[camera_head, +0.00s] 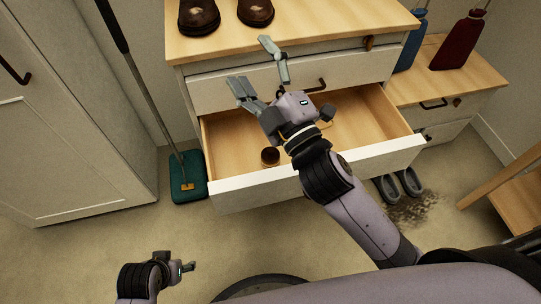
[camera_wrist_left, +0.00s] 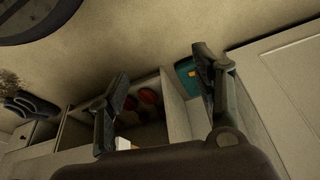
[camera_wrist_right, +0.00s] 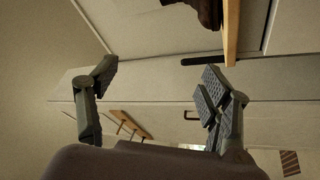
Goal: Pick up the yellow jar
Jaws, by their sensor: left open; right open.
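I cannot make out a jar that is clearly yellow in any view. A small round dark-brown item (camera_head: 270,156) stands in the open drawer (camera_head: 240,184) in the head view. Another small brownish item (camera_head: 327,112) shows partly behind my right gripper. My right gripper (camera_head: 258,68) is open and empty, above the drawer and in front of the cabinet face; its spread fingers also show in the right wrist view (camera_wrist_right: 157,75). My left gripper (camera_head: 181,262) is low over the floor at the lower left, open and empty, as the left wrist view (camera_wrist_left: 162,68) also shows.
Brown shoes (camera_head: 199,15) stand on the cabinet top. A teal dustpan (camera_head: 187,176) with a long handle is left of the drawer. Grey slippers (camera_head: 400,185) lie right of it by dark dirt (camera_head: 417,207). Blue and red bottles (camera_head: 458,42) stand on the lower cabinet.

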